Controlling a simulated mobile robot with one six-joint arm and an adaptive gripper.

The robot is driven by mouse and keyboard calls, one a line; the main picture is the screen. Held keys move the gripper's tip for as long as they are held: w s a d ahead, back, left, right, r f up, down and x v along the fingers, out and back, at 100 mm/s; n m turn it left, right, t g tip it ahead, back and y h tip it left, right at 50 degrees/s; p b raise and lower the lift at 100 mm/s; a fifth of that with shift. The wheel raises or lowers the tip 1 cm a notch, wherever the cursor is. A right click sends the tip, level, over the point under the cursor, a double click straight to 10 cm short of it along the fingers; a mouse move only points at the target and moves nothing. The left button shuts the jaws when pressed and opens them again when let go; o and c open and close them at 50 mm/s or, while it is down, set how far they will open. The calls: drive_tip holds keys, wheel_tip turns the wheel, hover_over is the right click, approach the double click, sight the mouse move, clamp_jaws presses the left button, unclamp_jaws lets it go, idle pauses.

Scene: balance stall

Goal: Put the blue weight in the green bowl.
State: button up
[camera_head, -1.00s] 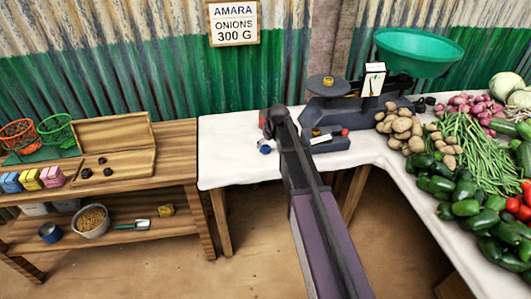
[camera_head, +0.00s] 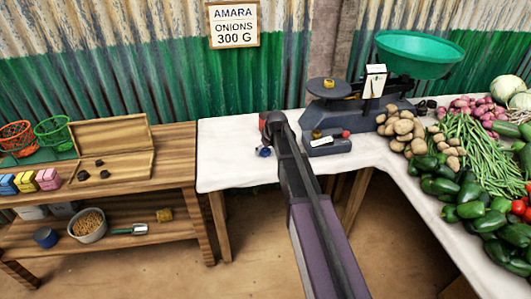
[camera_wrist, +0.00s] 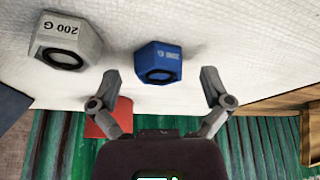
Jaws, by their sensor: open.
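The blue weight (camera_head: 264,151) stands on the white cloth near the table's left front, partly beside my arm. The green bowl (camera_head: 418,50) sits on top of the scale (camera_head: 355,112), to the right of the sign post.
A grey 200 G weight (camera_wrist: 66,40) stands beside the blue one in the wrist view. A grey box (camera_head: 326,146) with a yellow weight lies right of my arm. Potatoes (camera_head: 405,130) and vegetables fill the right. A wooden shelf (camera_head: 170,165) stands left.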

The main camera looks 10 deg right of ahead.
sight(266, 150)
clamp_jaws()
drive_tip(key=shift+r, duration=0.2)
idle(0.3)
wheel_tip(266, 150, up, 3)
drive_tip(key=p, duration=0.3)
drive_tip(key=shift+s+r+p, duration=0.2)
drive_tip(key=shift+r+p, duration=0.1)
drive_tip(key=shift+p, duration=0.2)
drive_tip(key=s+r+p, duration=0.1)
drive_tip(key=s, duration=1.4)
drive_tip(key=shift+s, duration=0.3)
